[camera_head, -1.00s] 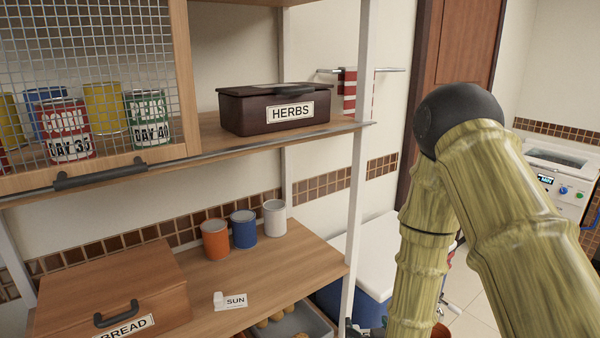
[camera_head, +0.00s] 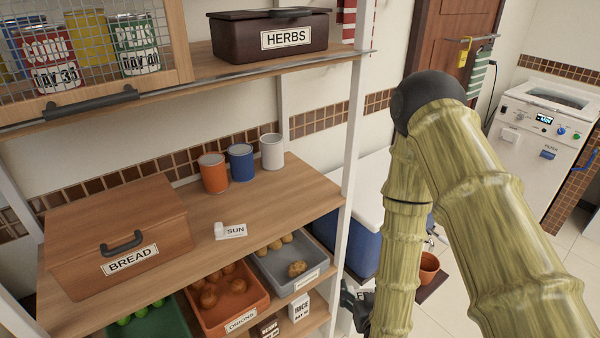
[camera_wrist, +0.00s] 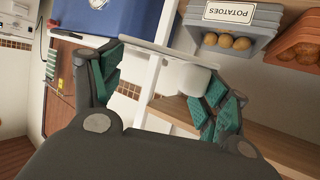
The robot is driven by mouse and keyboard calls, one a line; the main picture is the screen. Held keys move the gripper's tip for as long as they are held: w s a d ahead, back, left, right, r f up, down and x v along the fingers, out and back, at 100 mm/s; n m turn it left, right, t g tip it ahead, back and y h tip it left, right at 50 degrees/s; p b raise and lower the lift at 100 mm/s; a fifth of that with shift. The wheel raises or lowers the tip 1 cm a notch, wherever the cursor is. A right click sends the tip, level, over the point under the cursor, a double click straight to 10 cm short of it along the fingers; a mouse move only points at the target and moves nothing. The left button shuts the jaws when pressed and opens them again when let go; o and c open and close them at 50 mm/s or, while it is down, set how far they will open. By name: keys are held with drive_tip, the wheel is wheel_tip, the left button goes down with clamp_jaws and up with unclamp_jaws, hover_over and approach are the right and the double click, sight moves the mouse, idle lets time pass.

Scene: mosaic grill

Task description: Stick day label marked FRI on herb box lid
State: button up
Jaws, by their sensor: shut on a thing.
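The dark brown herb box (camera_head: 240,40), with a HERBS label on its front, stands on the upper shelf in the head view. Its lid (camera_head: 300,13) is shut, near the top edge. In the wrist view my gripper (camera_wrist: 163,76) is shut on a white day label (camera_wrist: 150,52) by its block-like grip (camera_wrist: 187,76). The label's plate is seen nearly edge-on, so its marking cannot be read. In the head view my gripper is mostly hidden behind my arm, low and right of the shelf post, well below the herb box.
A SUN label (camera_head: 236,231) lies on the middle shelf, near the bread box (camera_head: 90,225) and three cans (camera_head: 240,162). A mesh door (camera_head: 110,30) covers cans at upper left. The shelf post (camera_head: 352,150) stands between my arm and the shelves. Crates of produce sit lower down.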

drive_tip(key=w+a+r+n+g+y, duration=0.1)
drive_tip(key=w+a+r+n+y, duration=0.1)
drive_tip(key=r, duration=0.4)
drive_tip(key=w+a+r+n+y, duration=0.2)
drive_tip(key=w+r+n+y, duration=0.1)
drive_tip(key=r, duration=0.4)
drive_tip(key=w+a+r+n+g+y, duration=0.1)
drive_tip(key=w+a+r+n+y, duration=0.1)
drive_tip(key=w+r, duration=0.3)
wheel_tip(320, 180, up, 2)
drive_tip(key=shift+r+g+y, duration=0.25)
drive_tip(key=shift+g+y, duration=0.05)
drive_tip(key=shift+y, duration=0.2)
drive_tip(key=shift+p, duration=0.35)
drive_tip(key=p, duration=0.6)
hover_over(302, 202)
drive_tip(key=shift+s+d+f, duration=0.4)
drive_tip(key=shift+s+f, duration=0.05)
drive_tip(key=shift+f, duration=0.15)
drive_tip(key=shift+w+a+f+p, duration=0.25)
drive_tip(key=shift+f+p, duration=0.15)
drive_tip(key=shift+f, duration=0.1)
drive_tip(key=shift+w+a+f+p, duration=0.15)
drive_tip(key=shift+w+f+p, duration=0.05)
drive_tip(key=shift+f+p, duration=0.2)
drive_tip(key=shift+d+f+p, duration=0.1)
drive_tip(key=shift+f+p, duration=0.2)
drive_tip(key=shift+f, duration=0.5)
drive_tip(key=shift+f, duration=0.1)
